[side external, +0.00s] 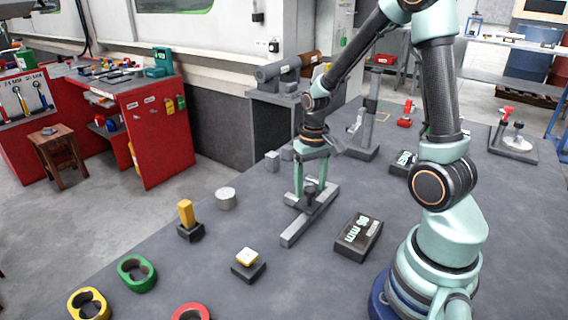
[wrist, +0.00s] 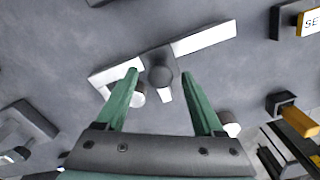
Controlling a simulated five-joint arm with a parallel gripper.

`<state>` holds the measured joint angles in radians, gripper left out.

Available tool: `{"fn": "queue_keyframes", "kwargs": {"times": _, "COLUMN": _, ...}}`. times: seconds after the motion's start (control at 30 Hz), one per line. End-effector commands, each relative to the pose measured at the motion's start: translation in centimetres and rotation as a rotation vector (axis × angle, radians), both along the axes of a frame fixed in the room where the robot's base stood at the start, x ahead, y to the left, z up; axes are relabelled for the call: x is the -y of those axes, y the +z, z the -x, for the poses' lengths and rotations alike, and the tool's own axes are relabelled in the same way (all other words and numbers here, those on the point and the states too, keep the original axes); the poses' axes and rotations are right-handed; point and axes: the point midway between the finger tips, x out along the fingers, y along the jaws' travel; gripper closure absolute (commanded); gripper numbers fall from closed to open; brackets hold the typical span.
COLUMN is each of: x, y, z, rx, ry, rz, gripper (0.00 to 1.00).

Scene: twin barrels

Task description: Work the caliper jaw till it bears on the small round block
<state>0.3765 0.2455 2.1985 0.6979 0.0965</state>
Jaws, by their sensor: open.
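The grey caliper beam (side external: 291,234) lies on the table; it also shows in the wrist view (wrist: 205,39). Its sliding jaw (wrist: 164,94) carries a dark round knob (wrist: 160,76). A small pale round block (wrist: 138,98) sits beside the beam, between the sliding jaw and the beam's left end in the wrist view, partly hidden by my left finger. A gap shows between block and sliding jaw. My gripper (side external: 310,194) is open and low over the caliper. In the wrist view its fingers (wrist: 160,73) stand either side of the knob, with space at both sides.
A grey cylinder (side external: 226,199) and a yellow block on a dark base (side external: 186,216) stand left of the caliper. A button box (side external: 247,262) is in front; a dark display box (side external: 358,237) is to the right. Green (side external: 137,273) and yellow rings lie front left.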

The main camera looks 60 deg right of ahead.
Motion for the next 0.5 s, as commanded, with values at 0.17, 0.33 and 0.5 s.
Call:
{"fn": "queue_keyframes", "kwargs": {"times": 0.17, "x": 0.0, "y": -0.13, "z": 0.0, "rx": 0.0, "ry": 0.0, "rz": 0.0, "gripper": 0.31}}
{"fn": "queue_keyframes", "kwargs": {"times": 0.33, "x": 0.0, "y": -0.1, "z": 0.0, "rx": 0.0, "ry": 0.0, "rz": 0.0, "gripper": 0.57}}
{"fn": "queue_keyframes", "kwargs": {"times": 0.5, "x": 0.0, "y": -0.09, "z": 0.0, "rx": 0.0, "ry": 0.0, "rz": 0.0, "gripper": 1.0}}
